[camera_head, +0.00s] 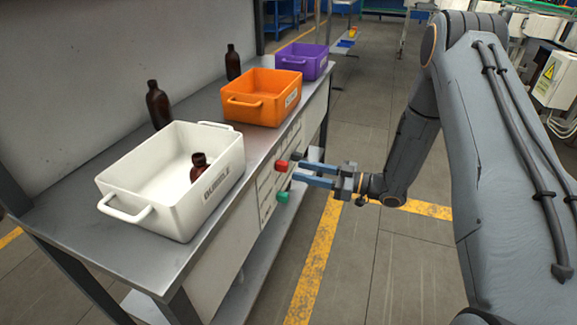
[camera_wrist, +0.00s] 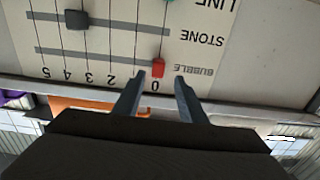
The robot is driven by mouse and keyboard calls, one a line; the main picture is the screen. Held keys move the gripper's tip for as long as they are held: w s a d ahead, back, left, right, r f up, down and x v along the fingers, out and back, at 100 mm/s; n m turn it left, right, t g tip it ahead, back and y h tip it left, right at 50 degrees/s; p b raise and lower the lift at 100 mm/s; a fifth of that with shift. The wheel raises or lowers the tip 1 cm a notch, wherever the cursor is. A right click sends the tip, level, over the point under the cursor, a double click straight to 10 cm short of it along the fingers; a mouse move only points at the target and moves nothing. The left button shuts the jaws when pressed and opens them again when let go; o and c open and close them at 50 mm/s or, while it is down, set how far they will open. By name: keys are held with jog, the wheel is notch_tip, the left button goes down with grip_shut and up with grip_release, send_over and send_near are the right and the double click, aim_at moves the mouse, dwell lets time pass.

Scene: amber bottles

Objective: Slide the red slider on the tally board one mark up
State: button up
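The tally board (camera_wrist: 215,60) is on the bench's front face and appears upside down in the wrist view. Its red slider (camera_wrist: 158,67) is on the BUBBLE row at the 0 mark; it also shows in the head view (camera_head: 281,166). My gripper (camera_wrist: 159,76) is open, one finger on each side of the red slider, with visible gaps and the slider at the level of the fingertips. In the head view my gripper (camera_head: 296,172) points at the board from the right. The 1 mark's label is hidden behind a finger.
A dark slider (camera_wrist: 76,18) is on the STONE row near mark 3. A green slider (camera_head: 282,197) is on another row. A white crate (camera_head: 130,177) with a brown bottle (camera_head: 197,180), an orange crate (camera_head: 252,107) and a purple crate (camera_head: 297,65) stand on the bench above.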

aim_at(288, 166)
jog(key=shift+w+x, duration=0.15)
jog(key=shift+x, duration=1.2)
jog(key=shift+w+x, duration=0.2)
jog(key=shift+x, duration=1.15)
jog(key=shift+d, duration=0.1)
grip_shut()
